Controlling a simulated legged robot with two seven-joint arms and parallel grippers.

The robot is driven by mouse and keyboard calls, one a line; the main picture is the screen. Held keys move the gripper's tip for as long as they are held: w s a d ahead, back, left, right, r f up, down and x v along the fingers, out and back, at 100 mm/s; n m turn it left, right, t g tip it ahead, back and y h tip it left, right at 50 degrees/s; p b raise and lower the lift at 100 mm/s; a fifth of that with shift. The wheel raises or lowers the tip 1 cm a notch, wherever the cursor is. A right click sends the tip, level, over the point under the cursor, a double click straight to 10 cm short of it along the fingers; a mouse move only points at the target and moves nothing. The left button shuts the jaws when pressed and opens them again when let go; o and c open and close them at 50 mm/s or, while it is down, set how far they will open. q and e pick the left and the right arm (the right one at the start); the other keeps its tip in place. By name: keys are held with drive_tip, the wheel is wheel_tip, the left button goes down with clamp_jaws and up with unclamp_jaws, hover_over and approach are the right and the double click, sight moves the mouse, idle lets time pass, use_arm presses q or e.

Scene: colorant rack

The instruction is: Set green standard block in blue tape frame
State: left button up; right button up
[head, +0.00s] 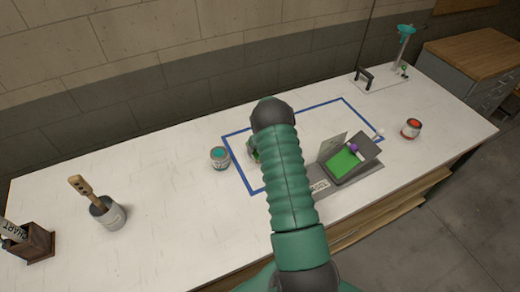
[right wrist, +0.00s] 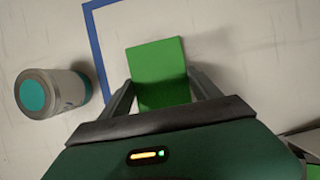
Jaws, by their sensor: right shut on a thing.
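The green standard block (right wrist: 158,68) is between the two fingers of my right gripper (right wrist: 161,80), which is shut on it. The blue tape frame (head: 312,107) is a large outline on the white counter. One of its corners shows in the right wrist view (right wrist: 98,50), left of the block. The block appears over the area inside the tape; I cannot tell whether it touches the counter. In the head view my right arm hides most of the gripper and block. My left gripper is not in view.
A teal-topped can (head: 220,157) stands just outside the frame's left side; it also shows in the right wrist view (right wrist: 50,93). A dark stand with a green panel (head: 343,163) is right of my arm. A red-topped can (head: 411,128) is farther right. A tool cup (head: 108,213) stands left.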

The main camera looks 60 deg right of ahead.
drive_tip(key=shift+s+f, duration=0.1)
drive_tip(key=shift+f, duration=0.85)
drive_tip(key=o, duration=1.4)
drive_tip(key=v, duration=1.1)
drive_tip(key=shift+a+r+b, duration=0.15)
drive_tip(key=shift+r+b, duration=0.05)
drive_tip(key=shift+b, duration=0.15)
drive_tip(key=shift+s+a+r, duration=0.1)
drive_tip(key=shift+s+r, duration=0.05)
drive_tip(key=shift+r, duration=0.2)
drive_tip(key=shift+f, duration=0.1)
